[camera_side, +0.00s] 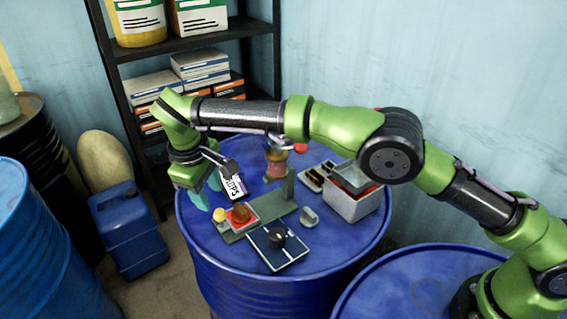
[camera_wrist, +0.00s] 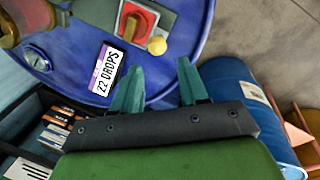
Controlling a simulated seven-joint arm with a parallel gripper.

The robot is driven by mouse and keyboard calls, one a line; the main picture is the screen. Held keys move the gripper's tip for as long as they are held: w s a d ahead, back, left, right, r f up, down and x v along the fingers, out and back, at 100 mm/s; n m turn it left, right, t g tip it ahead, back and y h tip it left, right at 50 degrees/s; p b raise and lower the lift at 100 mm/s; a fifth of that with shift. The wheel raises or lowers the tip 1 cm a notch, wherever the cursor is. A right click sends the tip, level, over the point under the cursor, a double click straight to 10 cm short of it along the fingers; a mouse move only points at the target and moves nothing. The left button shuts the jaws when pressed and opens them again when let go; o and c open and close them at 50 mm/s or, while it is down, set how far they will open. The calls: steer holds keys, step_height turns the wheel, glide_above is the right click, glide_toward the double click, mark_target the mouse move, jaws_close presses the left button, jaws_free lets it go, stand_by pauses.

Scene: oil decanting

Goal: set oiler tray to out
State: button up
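A red dish (camera_side: 240,213) with a brownish piece on it sits on a grey plate at the front left of the blue drum top; I take it for the oiler tray. A yellow knob (camera_side: 219,214) is at its left end. In the wrist view the red dish (camera_wrist: 137,22) and yellow knob (camera_wrist: 157,45) show at the top. The amber glass oiler (camera_side: 277,163) stands behind a grey post. My gripper (camera_side: 208,188) is beyond the knob, near the drum's left edge. In the wrist view its teal fingers (camera_wrist: 160,84) are apart with nothing between them.
A "22 DROPS" card (camera_wrist: 106,71) is close to my gripper. On the drum top (camera_side: 345,235) are a dark panel with a black knob (camera_side: 278,240), a grey box (camera_side: 350,205) and a small rack. A blue canister (camera_side: 127,225) stands on the floor; shelves (camera_side: 115,60) are behind.

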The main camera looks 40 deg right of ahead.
steer(key=shift+s+a+r, duration=0.1)
steer(key=shift+a+r, duration=0.1)
steer(key=shift+r, duration=0.8)
steer(key=shift+s+a+r, duration=0.1)
steer(key=shift+a+r, duration=0.05)
steer(key=shift+r, duration=0.85)
steer(key=s+d+r+m+y, duration=0.1)
steer(key=s+d+r+m, duration=0.15)
steer(key=d, duration=0.35)
steer(key=s+d+r+m+t+y, duration=0.1)
steer(key=s+d+r, duration=0.15)
steer(key=d, duration=0.35)
steer(key=s+d+r+m+y, duration=0.1)
steer(key=s+d+m, duration=0.1)
steer(key=s+d, duration=0.3)
steer(key=s+d+r+m+t, duration=0.2)
steer(key=s+d+m+t, duration=0.3)
steer(key=s+d, duration=0.8)
steer(key=shift+s+y, duration=0.4)
steer(key=shift+s, duration=0.7)
